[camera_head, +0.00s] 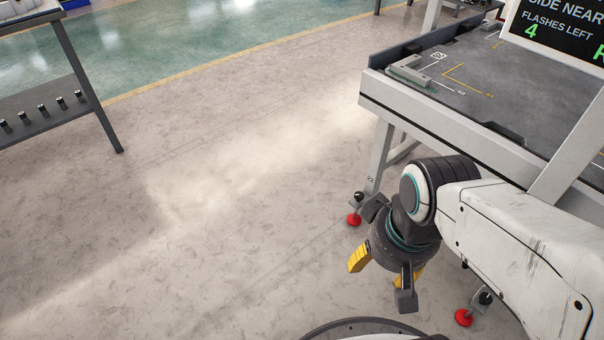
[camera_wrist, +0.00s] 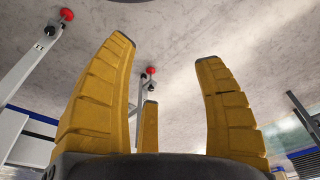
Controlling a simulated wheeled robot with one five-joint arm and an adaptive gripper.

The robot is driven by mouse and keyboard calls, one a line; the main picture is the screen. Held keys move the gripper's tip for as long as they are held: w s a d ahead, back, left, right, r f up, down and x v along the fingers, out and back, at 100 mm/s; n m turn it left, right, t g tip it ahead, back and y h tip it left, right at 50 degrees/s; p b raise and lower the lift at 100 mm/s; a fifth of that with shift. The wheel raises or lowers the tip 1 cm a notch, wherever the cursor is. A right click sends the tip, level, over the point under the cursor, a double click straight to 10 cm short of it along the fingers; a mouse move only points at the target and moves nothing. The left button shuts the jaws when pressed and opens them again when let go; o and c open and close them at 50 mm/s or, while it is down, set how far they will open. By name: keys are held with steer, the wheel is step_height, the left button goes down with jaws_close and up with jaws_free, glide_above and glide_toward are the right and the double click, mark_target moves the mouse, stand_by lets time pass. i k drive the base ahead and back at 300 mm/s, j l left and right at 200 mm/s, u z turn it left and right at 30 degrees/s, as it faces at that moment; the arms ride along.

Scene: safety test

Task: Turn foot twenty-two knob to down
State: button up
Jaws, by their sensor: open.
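A white table leg with a small label that seems to read 22 (camera_head: 370,179) stands left of my arm in the head view. At its bottom is a red foot (camera_head: 354,220) with a small dark knob (camera_head: 359,197) above it. The knob's setting is too small to tell. My gripper (camera_head: 388,277) hangs in front and to the right of this foot, apart from it, with yellow fingers spread and empty. In the wrist view my gripper (camera_wrist: 166,52) shows its fingers apart. Two red feet show beyond them, one at upper left (camera_wrist: 66,14) and one between the fingers (camera_wrist: 151,70); I cannot tell which is twenty-two.
A second red foot (camera_head: 464,317) stands under my arm. The grey-topped table (camera_head: 455,90) overhangs the feet and carries a dark sign (camera_head: 560,30). A dark rack (camera_head: 60,115) stands at the far left. The floor between is clear.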

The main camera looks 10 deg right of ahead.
mark_target(359, 195)
steer(key=i+j+u, duration=0.15)
steer(key=i+u, duration=0.55)
steer(key=i, duration=0.2)
steer(key=i+l+u, duration=0.15)
steer(key=i+u, duration=0.2)
steer(key=i, duration=0.15)
